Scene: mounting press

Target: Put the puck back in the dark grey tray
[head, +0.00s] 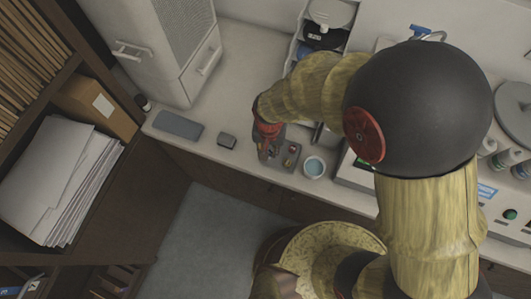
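The dark grey tray (281,162) lies near the front edge of the white counter, in the middle of the head view. My gripper (268,149) points down over the left part of the tray. Its fingers are small and dark here, and I cannot tell whether they are open or hold anything. A small dark reddish piece with a light spot (291,149) shows in the right part of the tray; I cannot tell whether it is the puck. My gripper and wrist hide part of the tray.
A pale-blue-filled round dish (314,167) stands just right of the tray. My arm covers much of the right side.

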